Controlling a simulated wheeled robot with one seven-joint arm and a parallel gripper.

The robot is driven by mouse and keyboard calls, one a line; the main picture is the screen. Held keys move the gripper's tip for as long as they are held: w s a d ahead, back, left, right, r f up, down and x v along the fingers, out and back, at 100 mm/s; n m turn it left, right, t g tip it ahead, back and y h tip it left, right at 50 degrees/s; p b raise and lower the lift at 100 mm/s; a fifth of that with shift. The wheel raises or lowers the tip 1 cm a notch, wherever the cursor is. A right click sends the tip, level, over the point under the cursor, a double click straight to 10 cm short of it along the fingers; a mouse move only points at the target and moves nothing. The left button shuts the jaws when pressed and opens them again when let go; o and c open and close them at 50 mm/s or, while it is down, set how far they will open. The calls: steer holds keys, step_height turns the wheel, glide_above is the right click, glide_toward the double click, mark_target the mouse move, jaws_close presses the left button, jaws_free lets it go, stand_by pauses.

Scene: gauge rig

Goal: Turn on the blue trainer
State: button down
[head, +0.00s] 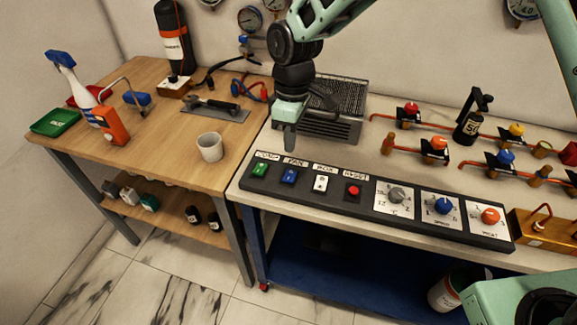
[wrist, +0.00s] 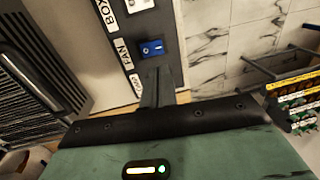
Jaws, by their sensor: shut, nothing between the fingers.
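A dark control panel (head: 330,205) lies along the front edge of the right bench. On it, a blue rocker switch (head: 289,177) labelled FAN sits between a green switch (head: 259,171) and a white one (head: 320,183). The blue switch (wrist: 152,49) also shows in the wrist view, just beyond my fingertips; its on or off position is unclear. My gripper (head: 289,149) is shut and empty, pointing down above the panel's left end. In the wrist view its fingers (wrist: 153,72) hide the green switch. I see no contact with the blue switch.
A red button (head: 352,191) and grey, blue and orange knobs continue along the panel to the right. A grey vented box (head: 335,105) stands behind my gripper. A white cup (head: 210,147) stands on the wooden table at left. Pipes with valves occupy the right bench's back.

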mark_target(289, 179)
steer(key=f, duration=0.3)
steer(key=f+p, duration=0.1)
steer(key=f, duration=0.1)
steer(key=s+f+p, duration=0.1)
steer(key=f, duration=0.2)
steer(key=shift+a+f, duration=0.2)
steer(key=shift+f, duration=0.15)
steer(key=shift+s+f, duration=0.15)
steer(key=shift+f, duration=0.1)
steer(key=shift+w+d+r, duration=0.1)
steer(key=shift+w+d, duration=0.05)
steer(key=shift+w, duration=0.25)
steer(key=shift+w+d+r, duration=0.1)
steer(key=shift+w, duration=0.3)
steer(key=shift+r, duration=0.15)
